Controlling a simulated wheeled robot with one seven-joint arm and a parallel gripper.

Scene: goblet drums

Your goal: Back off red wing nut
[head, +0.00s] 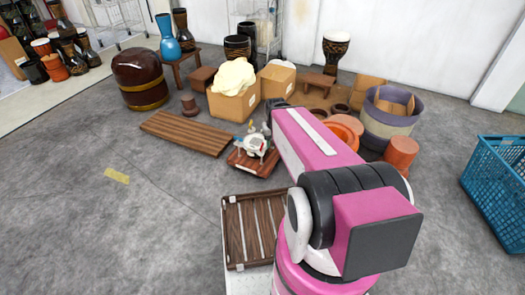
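A small white device (251,145) with red and green bits stands on a low brown wooden platform (240,164) on the floor, near the picture's middle. I cannot make out a red wing nut on it at this size. My pink arm reaches away from me to just right of the device, and its far end is dark. My gripper is not clear there: the fingers are too small or hidden behind the arm, so I cannot tell whether they touch anything.
A slatted wooden crate (236,238) lies close in front. A wooden board (187,132) lies left of the platform. Boxes (234,104), a purple-grey tub (386,128), orange drums (402,152) and a large brown drum (139,80) stand behind. A blue basket (497,180) is at right.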

